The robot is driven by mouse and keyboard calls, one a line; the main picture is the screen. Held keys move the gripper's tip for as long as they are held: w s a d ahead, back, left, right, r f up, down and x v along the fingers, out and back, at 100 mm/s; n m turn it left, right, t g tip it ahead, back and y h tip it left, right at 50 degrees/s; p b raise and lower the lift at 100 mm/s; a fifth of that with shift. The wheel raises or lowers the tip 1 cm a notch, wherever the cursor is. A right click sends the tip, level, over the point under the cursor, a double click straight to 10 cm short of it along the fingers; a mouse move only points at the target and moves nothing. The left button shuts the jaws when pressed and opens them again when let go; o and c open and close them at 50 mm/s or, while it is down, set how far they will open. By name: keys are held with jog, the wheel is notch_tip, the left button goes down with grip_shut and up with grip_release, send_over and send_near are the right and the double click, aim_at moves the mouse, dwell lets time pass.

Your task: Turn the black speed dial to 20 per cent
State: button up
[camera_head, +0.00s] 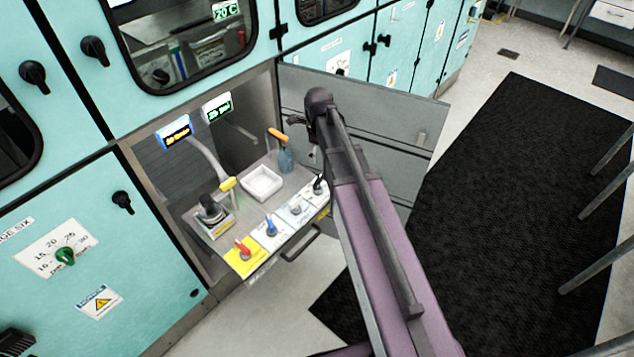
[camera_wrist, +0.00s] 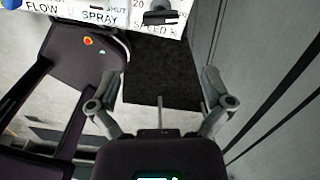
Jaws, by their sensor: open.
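The black speed dial (camera_wrist: 158,13) is at the top edge of the wrist view, on a white plate (camera_wrist: 135,26) marked "SPEED %" with a "20" to its left. Its top is cut off, so where it points cannot be told. In the head view the black dial (camera_head: 318,186) is at the right end of a row of dials, beside my arm. My gripper (camera_wrist: 160,80) is open and empty, its two fingers spread wide below the dial in the wrist view and apart from it. In the head view my wrist is above the dial and the fingers are hard to make out.
Red (camera_head: 243,246), blue (camera_head: 271,227) and grey (camera_head: 296,207) dials share the pull-out shelf. Behind them are a white tray (camera_head: 262,183), an orange-topped bottle (camera_head: 286,156) and lit displays (camera_head: 218,107). An open grey door (camera_head: 400,120) stands to the right, close to my arm.

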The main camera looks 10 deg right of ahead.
aim_at(318, 180)
jog(key=shift+f+b, duration=6.15)
jog(key=shift+f, duration=0.25)
jog(key=c, duration=1)
jog(key=shift+o, duration=0.2)
jog(key=shift+a, duration=0.25)
jog(key=shift+d, duration=0.2)
